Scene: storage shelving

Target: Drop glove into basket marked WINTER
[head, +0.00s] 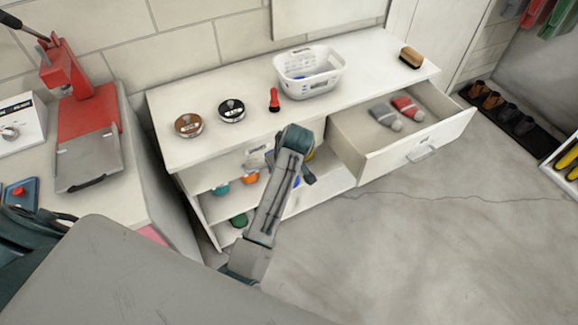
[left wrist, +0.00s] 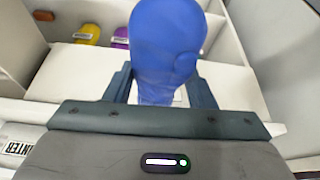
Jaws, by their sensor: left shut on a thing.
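A blue glove (left wrist: 166,45) stands upright between the fingers of my left gripper (left wrist: 160,90), which is shut on it. A white basket wall (left wrist: 25,128) shows at the lower left of the left wrist view, with a partly cut-off label reading "INTER". In the head view my left arm reaches to the front of the white cabinet, and its own links hide the gripper's fingertips. A white basket (head: 310,72) with a small label, unreadable here, stands on the cabinet top. My right gripper is not in view.
The cabinet (head: 190,155) has an open drawer (head: 405,150) holding grey and red knitted items. Its shelves hold several coloured things. Yellow (left wrist: 88,33) and purple things show behind the glove.

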